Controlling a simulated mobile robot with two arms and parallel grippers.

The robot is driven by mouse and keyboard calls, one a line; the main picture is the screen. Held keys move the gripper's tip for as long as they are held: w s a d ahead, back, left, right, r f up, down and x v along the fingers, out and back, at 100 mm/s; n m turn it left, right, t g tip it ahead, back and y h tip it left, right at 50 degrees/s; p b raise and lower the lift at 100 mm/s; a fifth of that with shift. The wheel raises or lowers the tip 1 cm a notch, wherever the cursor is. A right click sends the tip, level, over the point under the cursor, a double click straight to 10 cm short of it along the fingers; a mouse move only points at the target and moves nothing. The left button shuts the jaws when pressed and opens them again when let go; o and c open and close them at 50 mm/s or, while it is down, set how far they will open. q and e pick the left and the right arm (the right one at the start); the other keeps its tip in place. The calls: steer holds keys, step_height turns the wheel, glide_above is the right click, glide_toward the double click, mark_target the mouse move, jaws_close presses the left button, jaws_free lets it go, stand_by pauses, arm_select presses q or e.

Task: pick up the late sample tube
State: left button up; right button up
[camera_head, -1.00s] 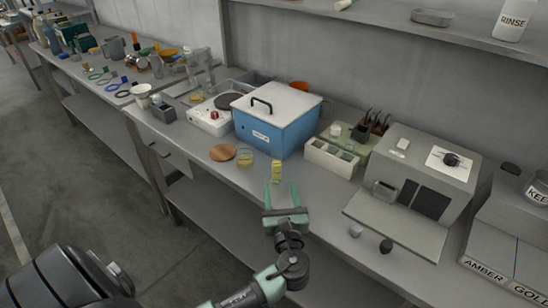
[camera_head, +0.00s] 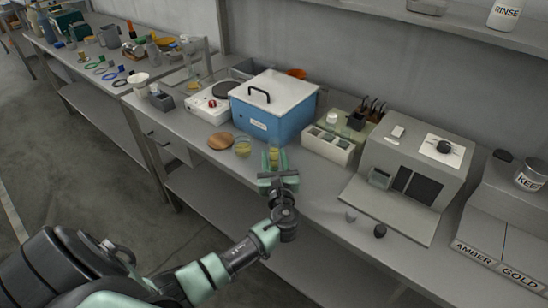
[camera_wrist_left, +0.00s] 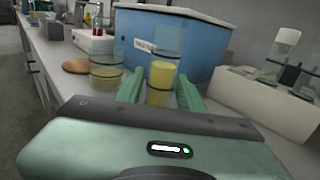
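A clear tube (camera_head: 274,157) with yellow liquid and dark bands stands upright on the bench, in front of the blue box. In the left wrist view the tube (camera_wrist_left: 161,82) is between the two green fingers. I see no readable label that marks it as the late sample. My left gripper (camera_head: 274,160) is open around the tube, with a finger on each side; in the left wrist view the gripper (camera_wrist_left: 159,84) shows small gaps beside the glass. The lower end of the tube is hidden behind the gripper body. My right gripper is not in view.
A wider glass (camera_head: 243,148) with yellow liquid stands close to the left of the tube, near a round wooden disc (camera_head: 221,141). The blue box (camera_head: 272,112) stands behind. A white rack (camera_head: 328,146) is at the right.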

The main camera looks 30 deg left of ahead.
arm_select(q)
jaws_close()
steer(key=shift+r, duration=0.25)
step_height(320, 180, up, 20)
steer(key=p, duration=0.1)
steer(key=shift+f+p, duration=0.2)
steer(key=shift+p, duration=0.2)
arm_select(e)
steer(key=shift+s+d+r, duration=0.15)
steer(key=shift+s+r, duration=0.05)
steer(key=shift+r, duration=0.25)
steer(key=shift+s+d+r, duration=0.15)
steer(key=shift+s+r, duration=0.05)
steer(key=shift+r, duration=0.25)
